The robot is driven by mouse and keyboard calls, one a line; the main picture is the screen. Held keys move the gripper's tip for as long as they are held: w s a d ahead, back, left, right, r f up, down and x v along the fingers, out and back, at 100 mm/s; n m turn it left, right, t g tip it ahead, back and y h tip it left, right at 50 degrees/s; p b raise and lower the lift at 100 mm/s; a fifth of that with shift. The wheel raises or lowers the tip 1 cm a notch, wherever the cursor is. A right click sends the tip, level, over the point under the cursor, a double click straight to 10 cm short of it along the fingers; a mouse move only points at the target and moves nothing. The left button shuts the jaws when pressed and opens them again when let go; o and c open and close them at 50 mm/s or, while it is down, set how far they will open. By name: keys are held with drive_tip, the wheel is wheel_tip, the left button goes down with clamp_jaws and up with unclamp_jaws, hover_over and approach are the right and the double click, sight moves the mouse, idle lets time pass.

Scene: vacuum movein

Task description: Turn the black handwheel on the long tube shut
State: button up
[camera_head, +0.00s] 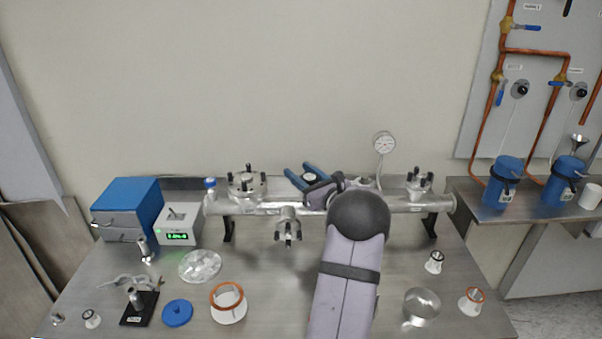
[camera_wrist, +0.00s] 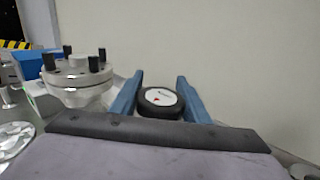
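The long metal tube (camera_head: 265,207) runs across the bench on black stands. The black handwheel (camera_head: 309,177), with a pale cap, stands at the tube's middle and shows in the wrist view (camera_wrist: 161,101) as a black ring around a white face with a small red mark. My gripper (camera_head: 300,174) has two blue fingers, spread apart, one on each side of the handwheel. In the wrist view my gripper (camera_wrist: 160,88) shows a gap between the right finger and the wheel; the left finger is close to the rim, and I cannot tell if it touches.
A clamped flange (camera_head: 247,184) stands on the tube left of the handwheel, also in the wrist view (camera_wrist: 77,78). A dial gauge (camera_head: 384,145) and another flange (camera_head: 419,183) stand to the right. A blue box (camera_head: 127,208) and several loose fittings occupy the bench.

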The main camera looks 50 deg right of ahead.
drive_tip(key=c, duration=0.4)
drive_tip(key=shift+c, duration=0.2)
